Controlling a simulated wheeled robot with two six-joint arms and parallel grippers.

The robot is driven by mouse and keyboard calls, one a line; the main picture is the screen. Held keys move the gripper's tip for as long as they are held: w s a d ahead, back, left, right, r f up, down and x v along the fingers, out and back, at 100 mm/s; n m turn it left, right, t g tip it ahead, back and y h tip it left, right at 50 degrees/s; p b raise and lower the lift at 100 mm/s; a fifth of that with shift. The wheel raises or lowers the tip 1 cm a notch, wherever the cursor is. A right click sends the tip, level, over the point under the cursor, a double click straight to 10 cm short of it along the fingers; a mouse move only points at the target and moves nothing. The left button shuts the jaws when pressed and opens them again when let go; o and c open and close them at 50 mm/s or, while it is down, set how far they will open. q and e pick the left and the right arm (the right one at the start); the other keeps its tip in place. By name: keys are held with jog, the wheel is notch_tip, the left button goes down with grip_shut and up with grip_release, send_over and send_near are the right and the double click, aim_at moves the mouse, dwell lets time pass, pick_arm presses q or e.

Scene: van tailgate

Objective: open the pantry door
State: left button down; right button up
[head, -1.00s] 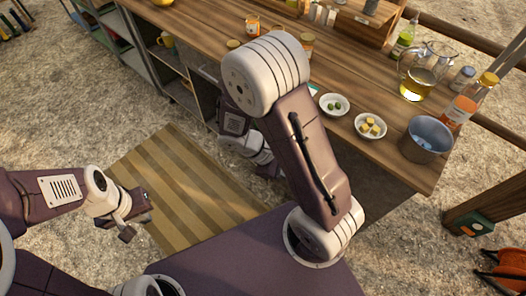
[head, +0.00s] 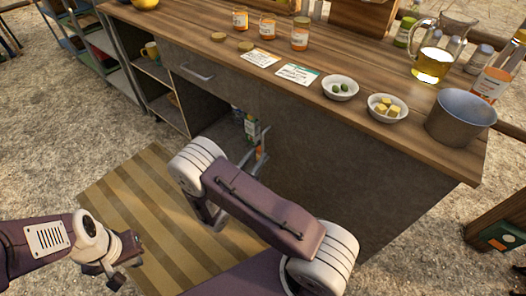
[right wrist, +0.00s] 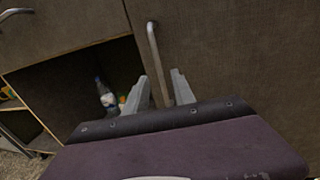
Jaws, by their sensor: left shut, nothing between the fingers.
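The pantry door is the dark grey-brown panel (head: 330,150) on the counter front, at the right in the right wrist view (right wrist: 240,55). Its upright metal bar handle (right wrist: 153,45) is near the door's left edge. My right gripper (right wrist: 159,74) is open, with one finger on each side of the lower handle; I cannot tell whether they touch it. My right arm mostly hides this gripper in the head view. Left of the door, an open space shows bottles (right wrist: 107,97). My left gripper (head: 122,272) is shut and empty, over the mat at lower left.
A drawer with a handle (head: 196,73) is left of the door, above the open space. The wooden counter top (head: 420,160) carries jars, two small bowls, a metal pot (head: 460,118) and a glass jug (head: 435,60). A striped mat (head: 150,200) lies on the ground.

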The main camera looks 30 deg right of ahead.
aim_at(263, 148)
jog(key=b+x, duration=0.1)
jog(key=x, duration=0.4)
jog(key=shift+s, duration=0.1)
jog(key=shift+c, duration=0.3)
grip_shut()
jog(key=shift+a, duration=0.1)
dwell(0.9)
